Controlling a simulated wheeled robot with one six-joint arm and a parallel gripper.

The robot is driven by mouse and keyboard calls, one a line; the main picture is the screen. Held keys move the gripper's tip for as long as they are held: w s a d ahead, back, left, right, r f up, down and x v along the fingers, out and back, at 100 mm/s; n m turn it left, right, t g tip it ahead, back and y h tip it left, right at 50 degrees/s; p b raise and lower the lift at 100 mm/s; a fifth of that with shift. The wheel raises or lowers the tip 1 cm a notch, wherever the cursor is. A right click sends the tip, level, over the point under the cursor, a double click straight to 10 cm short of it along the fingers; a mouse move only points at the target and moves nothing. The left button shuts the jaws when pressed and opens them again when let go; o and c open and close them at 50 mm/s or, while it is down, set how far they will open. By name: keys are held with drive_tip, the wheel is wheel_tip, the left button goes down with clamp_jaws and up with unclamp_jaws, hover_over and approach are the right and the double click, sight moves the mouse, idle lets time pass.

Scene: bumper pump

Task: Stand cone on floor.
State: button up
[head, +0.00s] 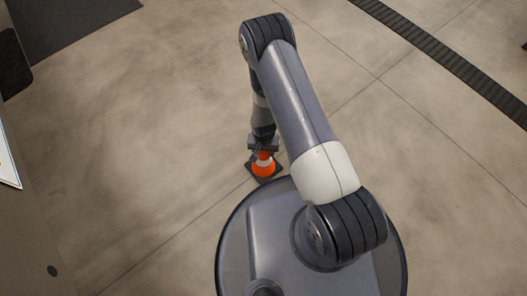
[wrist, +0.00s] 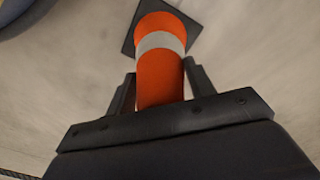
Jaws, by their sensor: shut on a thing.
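The orange cone (head: 264,168) with a dark square base is under my gripper (head: 263,150) in the head view, just beyond the front edge of my round base. In the wrist view the cone (wrist: 161,75) shows its orange body, a pale band and its dark base at the far end. My gripper (wrist: 155,90) is shut on the cone, with one finger on each side of its body. The cone's top is hidden by the gripper. I cannot tell whether its base touches the floor.
The concrete floor (head: 140,150) around the cone is clear. A dark drain grate (head: 450,60) runs across the upper right. A dark mat (head: 65,25) lies at the upper left. A brown panel with a white sheet (head: 8,160) stands at the left edge.

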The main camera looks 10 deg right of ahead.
drive_tip(key=shift+f, duration=0.1)
drive_tip(key=o, duration=1.5)
drive_tip(key=shift+o, duration=0.2)
wheel_tip(320, 180, up, 12)
drive_tip(key=p, duration=0.5)
